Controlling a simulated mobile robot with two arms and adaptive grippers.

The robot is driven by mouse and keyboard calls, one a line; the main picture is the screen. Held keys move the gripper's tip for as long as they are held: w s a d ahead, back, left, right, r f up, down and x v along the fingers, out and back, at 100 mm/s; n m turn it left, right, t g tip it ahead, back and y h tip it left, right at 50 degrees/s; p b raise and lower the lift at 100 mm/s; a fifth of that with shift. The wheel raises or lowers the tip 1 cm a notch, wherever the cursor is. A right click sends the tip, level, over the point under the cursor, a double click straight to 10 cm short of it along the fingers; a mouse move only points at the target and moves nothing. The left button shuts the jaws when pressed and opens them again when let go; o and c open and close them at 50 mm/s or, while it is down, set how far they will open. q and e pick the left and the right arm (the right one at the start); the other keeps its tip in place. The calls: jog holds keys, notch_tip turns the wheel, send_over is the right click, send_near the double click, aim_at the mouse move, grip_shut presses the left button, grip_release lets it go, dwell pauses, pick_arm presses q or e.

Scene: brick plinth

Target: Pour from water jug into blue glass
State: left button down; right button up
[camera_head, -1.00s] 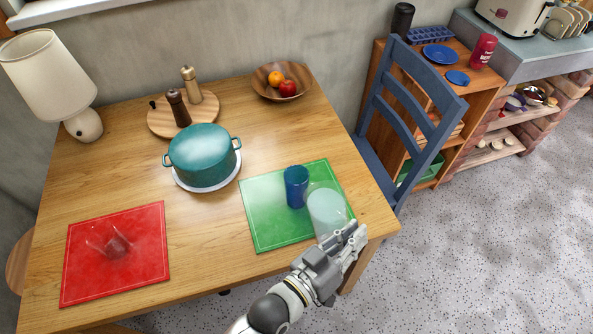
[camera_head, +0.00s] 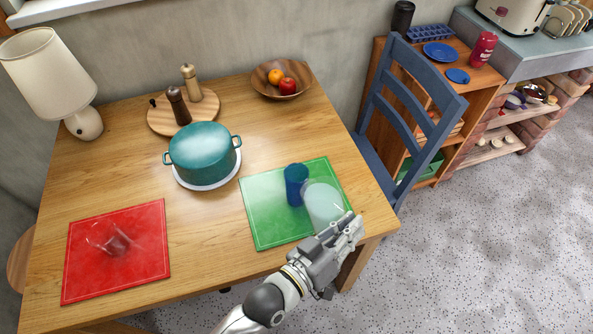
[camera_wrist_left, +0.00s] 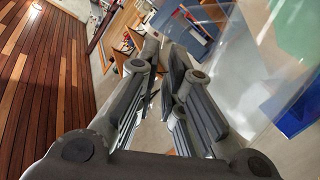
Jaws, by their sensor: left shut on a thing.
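The water jug (camera_head: 322,204) is clear and pale, and my left gripper (camera_head: 347,229) is shut on it at its near right side. The jug is over the right part of the green mat (camera_head: 268,228), leaning a little toward the blue glass. The blue glass (camera_head: 295,183) stands upright on the mat just left of the jug, partly overlapped by it. In the left wrist view the jug (camera_wrist_left: 243,85) fills the right side, and the blue glass (camera_wrist_left: 298,116) shows through it. I cannot tell the water level or whether any water flows. My right gripper is not in view.
A teal pot (camera_head: 203,152) stands left of the mat. A red mat (camera_head: 90,275) holds a clear glass item (camera_head: 112,239). A fruit bowl (camera_head: 270,93) and a board with mills (camera_head: 168,124) are behind. A blue chair (camera_head: 408,118) stands beside the table's right edge.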

aim_at(344, 210)
pick_arm(q)
jog(key=shift+w+a+r+n, duration=0.4)
jog(key=shift+w+r+n, duration=0.25)
jog(key=shift+r, duration=0.2)
jog(key=shift+w+a+r+n+p, duration=0.15)
jog(key=shift+w+r+n+p, duration=0.1)
jog(key=shift+r+p, duration=0.2)
jog(key=shift+w+a+r+n+p, duration=0.2)
jog(key=shift+w+r+n+p, duration=0.15)
jog(key=shift+r+n+p, duration=0.25)
jog(key=shift+w+a+r+g, duration=0.1)
jog(key=shift+w+r+g, duration=0.05)
jog(key=shift+r+g, duration=0.25)
jog(key=shift+w+a+r+n+p, duration=0.15)
jog(key=shift+r+n+p, duration=0.2)
jog(key=shift+r+n, duration=0.05)
jog(key=shift+w+a+r+n+p, duration=0.1)
jog(key=shift+w+r+n+p, duration=0.05)
jog(key=shift+r+n+p, duration=0.25)
dwell(1.1)
